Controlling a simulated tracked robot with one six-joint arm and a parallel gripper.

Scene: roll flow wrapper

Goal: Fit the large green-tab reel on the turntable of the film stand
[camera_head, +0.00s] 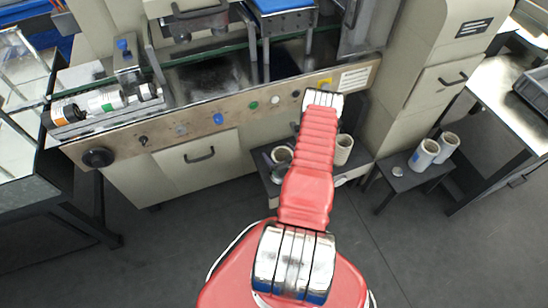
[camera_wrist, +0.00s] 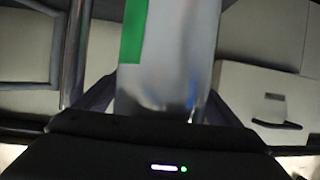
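A large pale, silvery-white reel with a green tab (camera_wrist: 165,75) fills the middle of the wrist view, upright and cut off at the top. My gripper (camera_wrist: 160,108) has one dark finger close against each side of it and appears shut on it; the contact itself is in shadow. In the head view my red arm reaches toward the machine front, and its end hides the gripper and the reel. I cannot make out the film stand's turntable for certain in either view.
Two white reels (camera_head: 424,155) (camera_head: 447,146) stand on a low dark bench (camera_head: 402,180) at the right. Other pale reels (camera_head: 283,155) (camera_head: 343,150) stand low under the machine, either side of my arm. The machine's control panel (camera_head: 180,130) runs across the back. Grey floor is open in front.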

